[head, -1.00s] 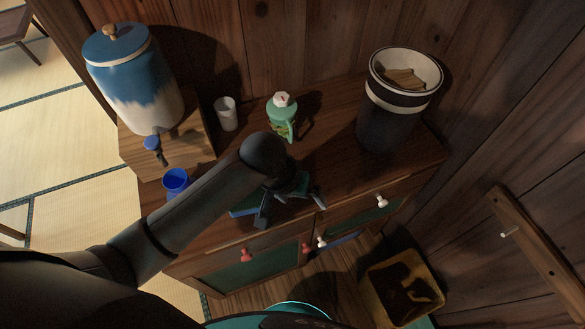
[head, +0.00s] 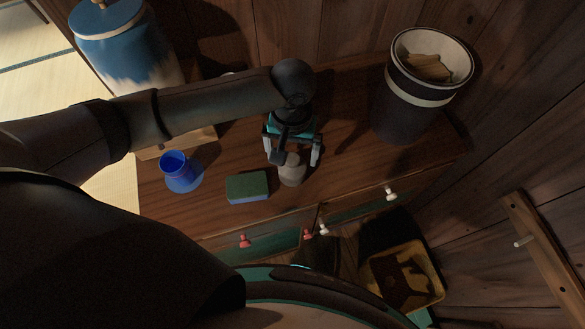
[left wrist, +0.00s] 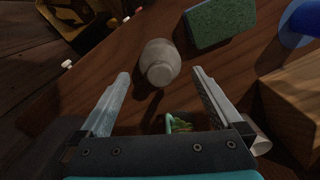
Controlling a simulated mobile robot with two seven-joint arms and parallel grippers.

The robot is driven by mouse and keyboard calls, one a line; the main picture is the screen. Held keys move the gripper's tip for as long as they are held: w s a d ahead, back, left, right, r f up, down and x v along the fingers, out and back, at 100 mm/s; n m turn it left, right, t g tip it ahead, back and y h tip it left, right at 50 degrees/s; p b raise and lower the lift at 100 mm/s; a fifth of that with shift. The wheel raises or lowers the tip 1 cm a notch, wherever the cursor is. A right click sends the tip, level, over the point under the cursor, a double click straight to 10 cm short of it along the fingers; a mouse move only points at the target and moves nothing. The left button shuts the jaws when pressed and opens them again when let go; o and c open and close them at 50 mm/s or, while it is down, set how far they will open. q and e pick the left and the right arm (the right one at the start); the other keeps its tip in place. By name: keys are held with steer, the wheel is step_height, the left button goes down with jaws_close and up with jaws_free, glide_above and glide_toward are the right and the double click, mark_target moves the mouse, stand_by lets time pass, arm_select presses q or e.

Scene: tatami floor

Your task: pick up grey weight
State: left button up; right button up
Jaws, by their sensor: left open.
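The grey weight (head: 292,172) is a small rounded object standing on the wooden cabinet top, near its front edge. It also shows in the left wrist view (left wrist: 160,62), just past the fingertips and roughly midway between them. My left gripper (head: 296,154) points down over the cabinet at the weight's back side, its fingers spread open. In the left wrist view the two fingers (left wrist: 160,74) are apart with nothing held between them. The gripper partly hides the weight in the head view. My right gripper is not in view.
A green-and-blue sponge (head: 247,187) lies left of the weight, with a blue cup (head: 174,165) farther left. A dark canister (head: 424,90) stands at the right. A blue-and-white jar (head: 125,50) stands at the back left. A yellow bin (head: 433,262) is below the cabinet front.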

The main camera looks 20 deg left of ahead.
mark_target(292, 169)
arm_select(q)
step_height(292, 169, down, 8)
steer(key=shift+w+b, duration=0.15)
steer(key=shift+b, duration=1)
steer(key=shift+r, duration=0.1)
jaws_close()
steer(key=shift+w, duration=0.1)
